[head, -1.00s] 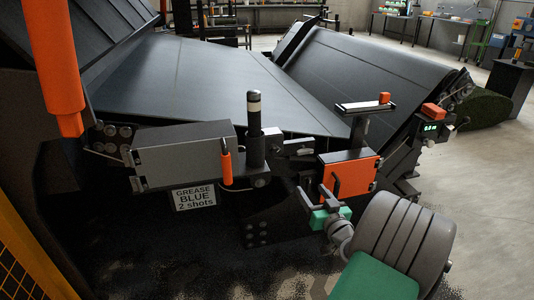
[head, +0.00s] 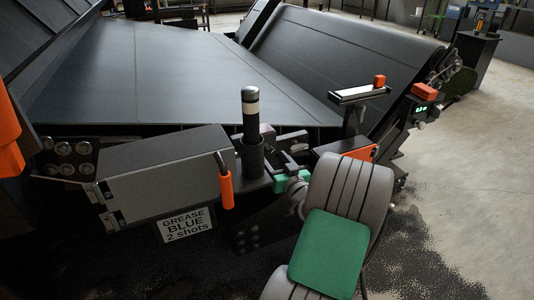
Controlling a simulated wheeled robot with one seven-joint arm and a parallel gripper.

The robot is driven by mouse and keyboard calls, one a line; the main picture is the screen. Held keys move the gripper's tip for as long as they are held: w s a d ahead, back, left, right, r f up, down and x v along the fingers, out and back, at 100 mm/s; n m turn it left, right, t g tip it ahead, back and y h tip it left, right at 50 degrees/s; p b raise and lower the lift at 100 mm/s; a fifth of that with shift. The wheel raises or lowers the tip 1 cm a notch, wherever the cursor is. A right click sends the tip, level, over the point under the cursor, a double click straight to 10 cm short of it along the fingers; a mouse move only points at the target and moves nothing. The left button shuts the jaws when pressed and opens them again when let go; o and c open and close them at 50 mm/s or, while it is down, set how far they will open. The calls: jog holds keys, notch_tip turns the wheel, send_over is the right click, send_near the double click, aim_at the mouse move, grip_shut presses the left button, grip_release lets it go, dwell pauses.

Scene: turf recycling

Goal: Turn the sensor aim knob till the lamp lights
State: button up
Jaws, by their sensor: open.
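My gripper (head: 287,160) is in the middle of the head view, with a green body and dark fingers. It is open and appears empty, in front of the machine beside a dark upright post (head: 250,112) with a pale band. To its upper right is a flat bracket (head: 360,94) on a stand, with a small orange block (head: 379,81) on its end. Further right, a dark box with an orange top (head: 424,91) shows small green lit digits (head: 421,108). I cannot tell which part is the sensor aim knob or its lamp. My arm hides part of the orange housing (head: 358,153).
A grey box (head: 165,175) with an orange-gripped lever (head: 225,188) stands left of my gripper, above a sign (head: 186,224) reading "GREASE BLUE 2 shots". A wide dark belt (head: 180,80) lies behind. Concrete floor (head: 470,180) is clear at the right.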

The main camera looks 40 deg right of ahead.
aim_at(270, 154)
jog(key=x, duration=0.3)
jog(key=shift+w+d, duration=0.1)
jog(key=shift+w, duration=0.15)
grip_shut()
dwell(0.4)
